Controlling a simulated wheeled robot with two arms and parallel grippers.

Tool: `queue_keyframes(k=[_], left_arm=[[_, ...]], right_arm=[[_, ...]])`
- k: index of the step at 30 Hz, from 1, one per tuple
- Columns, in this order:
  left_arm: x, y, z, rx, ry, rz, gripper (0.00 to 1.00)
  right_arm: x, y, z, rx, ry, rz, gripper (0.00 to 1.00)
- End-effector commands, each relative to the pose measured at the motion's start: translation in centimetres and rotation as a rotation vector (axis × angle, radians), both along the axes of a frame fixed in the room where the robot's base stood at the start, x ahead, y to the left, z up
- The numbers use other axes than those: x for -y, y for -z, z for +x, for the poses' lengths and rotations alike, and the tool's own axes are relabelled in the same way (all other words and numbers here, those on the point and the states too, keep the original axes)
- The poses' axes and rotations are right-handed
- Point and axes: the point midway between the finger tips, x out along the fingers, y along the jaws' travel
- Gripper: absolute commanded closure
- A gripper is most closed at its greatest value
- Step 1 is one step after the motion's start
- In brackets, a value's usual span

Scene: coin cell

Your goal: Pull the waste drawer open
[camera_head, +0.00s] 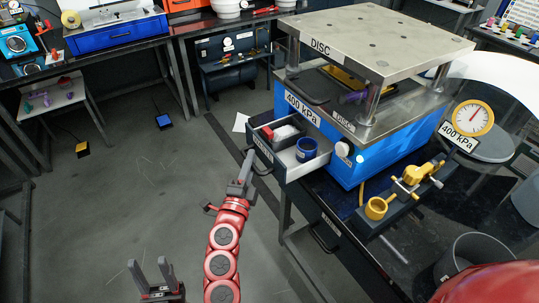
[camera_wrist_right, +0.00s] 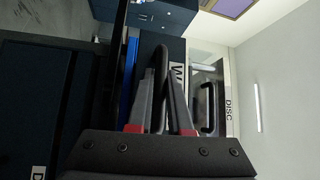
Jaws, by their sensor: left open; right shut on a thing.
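The waste drawer (camera_head: 312,167) stands open, out to the left from the blue press housing in the head view. It holds a blue ring-like cup (camera_head: 306,149), a pale item and a small red item. Its dark front bears a label that starts with W in the right wrist view (camera_wrist_right: 177,78). My right gripper (camera_head: 247,160) is shut on the drawer's dark bar handle (camera_head: 263,167). The handle also shows between the fingers in the right wrist view (camera_wrist_right: 160,75). My left gripper (camera_head: 152,272) is open and empty, low in the head view, well away from the drawer.
The blue press (camera_head: 375,150) with a thick metal top plate stands on a dark bench. A gauge (camera_head: 473,118) and yellow fittings (camera_head: 415,176) are at its right. A lower handle (camera_head: 326,236) sits on the bench front. The grey floor left of the drawer is open.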

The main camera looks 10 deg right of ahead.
Motion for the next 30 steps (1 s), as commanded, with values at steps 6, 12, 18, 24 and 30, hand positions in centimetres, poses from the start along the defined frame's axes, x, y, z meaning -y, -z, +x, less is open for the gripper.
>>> queue_keyframes(k=[6,12,18,24,30], left_arm=[[0.0,0.3,0.0,0.0,0.0,0.0,0.5],[0.0,0.3,0.0,0.0,0.0,0.0,0.5],[0.0,0.3,0.0,0.0,0.0,0.0,0.5],[0.0,0.3,0.0,0.0,0.0,0.0,0.5],[0.0,0.3,0.0,0.0,0.0,0.0,0.5]], right_arm=[[-2.9,0.2,-1.0,-0.003,-0.006,-0.001,1.0],[-3.5,0.2,-1.3,-0.003,-0.001,0.001,1.0],[-3.6,0.2,-1.3,-0.003,0.0,0.001,1.0],[-3.6,0.1,-1.3,-0.003,0.0,0.001,0.74],[-3.6,0.1,-1.3,-0.002,0.0,0.001,0.53]])
